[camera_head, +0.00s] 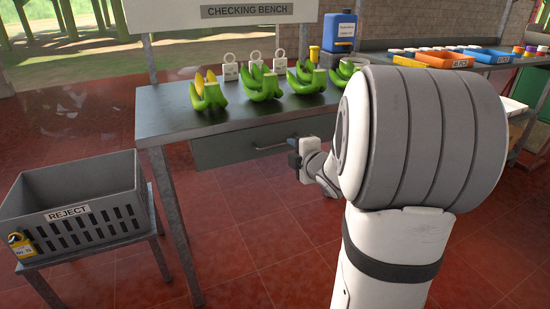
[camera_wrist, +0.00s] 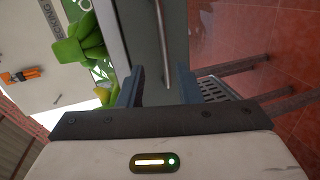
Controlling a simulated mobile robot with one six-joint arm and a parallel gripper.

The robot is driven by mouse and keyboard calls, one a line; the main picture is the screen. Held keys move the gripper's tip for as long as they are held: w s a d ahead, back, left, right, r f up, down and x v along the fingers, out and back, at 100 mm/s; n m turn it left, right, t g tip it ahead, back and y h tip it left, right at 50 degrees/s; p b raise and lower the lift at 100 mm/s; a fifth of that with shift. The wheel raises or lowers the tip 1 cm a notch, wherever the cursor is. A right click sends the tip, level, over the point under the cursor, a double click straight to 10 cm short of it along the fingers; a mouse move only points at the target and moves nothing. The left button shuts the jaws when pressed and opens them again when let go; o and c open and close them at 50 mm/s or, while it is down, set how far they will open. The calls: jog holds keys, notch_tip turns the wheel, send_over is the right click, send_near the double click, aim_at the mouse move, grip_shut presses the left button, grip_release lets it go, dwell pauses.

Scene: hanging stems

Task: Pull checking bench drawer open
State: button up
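The checking bench (camera_head: 160,114) stands in front of me, with its grey drawer (camera_head: 222,150) under the top. The drawer front looks closed, level with the bench. A thin bar handle (camera_head: 272,147) runs along it; its right end is hidden behind my gripper. My gripper (camera_head: 294,154) is at the right end of the handle, in front of the drawer. In the wrist view my gripper (camera_wrist: 160,88) is open, fingers apart and empty. The handle (camera_wrist: 164,40) runs between the fingers' lines, and the drawer front (camera_wrist: 142,40) lies to its left. I cannot tell whether a finger touches the handle.
Several green banana bunches (camera_head: 264,84) and white tags stand on the bench top. A grey reject crate (camera_head: 90,215) sits on a low stand at the left. A blue jug (camera_head: 339,32) is at the back. The red floor before the drawer is clear.

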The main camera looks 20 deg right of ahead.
aim_at(281, 145)
jog(key=shift+n+y, duration=0.3)
jog(key=shift+n, duration=0.2)
jog(key=x, duration=0.2)
jog(key=b+x, duration=0.1)
jog(key=x, duration=0.2)
jog(key=b+x, duration=0.1)
jog(key=x, duration=0.2)
jog(key=shift+d+f, duration=0.1)
jog(key=shift+f, duration=0.2)
grip_shut()
